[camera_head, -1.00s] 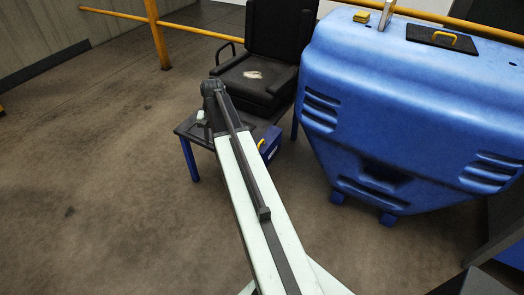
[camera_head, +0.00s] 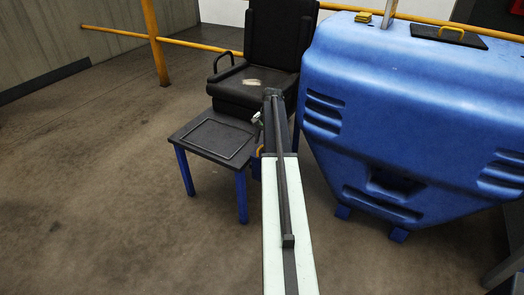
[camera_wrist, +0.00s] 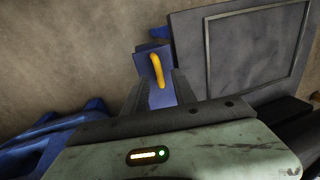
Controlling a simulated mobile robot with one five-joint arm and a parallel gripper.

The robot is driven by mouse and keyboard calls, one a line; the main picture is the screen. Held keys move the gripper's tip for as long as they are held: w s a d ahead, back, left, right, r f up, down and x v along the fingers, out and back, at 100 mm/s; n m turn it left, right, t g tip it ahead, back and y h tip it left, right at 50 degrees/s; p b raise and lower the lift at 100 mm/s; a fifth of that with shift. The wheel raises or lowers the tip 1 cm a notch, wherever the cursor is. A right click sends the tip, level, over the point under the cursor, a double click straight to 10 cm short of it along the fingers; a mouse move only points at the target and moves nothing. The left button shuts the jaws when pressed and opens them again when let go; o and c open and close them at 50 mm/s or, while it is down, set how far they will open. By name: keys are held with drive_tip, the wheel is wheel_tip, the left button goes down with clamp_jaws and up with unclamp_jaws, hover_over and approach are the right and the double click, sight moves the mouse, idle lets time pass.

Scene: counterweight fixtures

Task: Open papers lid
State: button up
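A blue box (camera_wrist: 145,62) with a yellow handle (camera_wrist: 157,72) shows in the wrist view, beside the dark table. It looks like the papers box, but no label is readable. In the head view my arm hides most of it; part of the yellow handle (camera_head: 258,151) shows at the table's right side. My gripper (camera_wrist: 158,84) is open and empty. Its two dark fingers appear on either side of the handle in the wrist view, with a gap to it; the height between them is hard to tell. The box appears closed.
A dark table (camera_head: 190,142) with blue legs stands left of my arm, in front of a black chair (camera_head: 262,85). A big blue counterweight body (camera_head: 400,120) stands at right, with a black plate and another yellow handle (camera_head: 450,35) on top. The left floor is clear.

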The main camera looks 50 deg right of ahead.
drive_tip(key=shift+w+f+b, duration=0.15)
drive_tip(key=shift+f+b, duration=0.2)
drive_tip(key=shift+f, duration=0.6)
drive_tip(key=shift+r, duration=0.1)
clamp_jaws()
drive_tip(key=shift+w+a, duration=0.15)
idle(0.3)
